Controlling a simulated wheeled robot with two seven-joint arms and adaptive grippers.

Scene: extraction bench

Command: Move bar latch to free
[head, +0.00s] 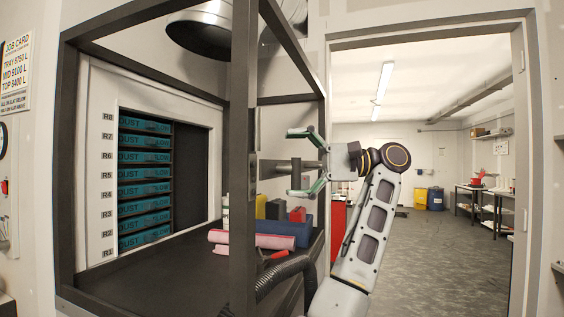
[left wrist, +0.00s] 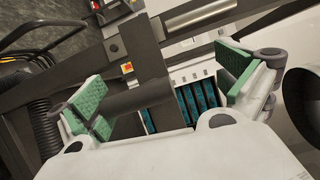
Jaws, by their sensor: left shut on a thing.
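The bar latch (head: 283,168) is a dark grey bar on the upright post of the black frame, sticking out to the right in the head view. My left gripper (head: 302,163) is at its outer end, one green-padded finger above and one below. The left wrist view shows the dark bar (left wrist: 140,98) running between the green pads of my left gripper (left wrist: 165,90). The jaws stand wide apart with the bar between them. I cannot see clearly how the pads touch it. My right gripper is not in view.
The black frame (head: 243,120) stands around a rack of blue-labelled trays (head: 145,175). A pink roll (head: 250,240), a blue box (head: 285,232) and a ribbed dark hose (head: 285,272) are low beside it. An open doorway leads to a room with clear floor (head: 440,250).

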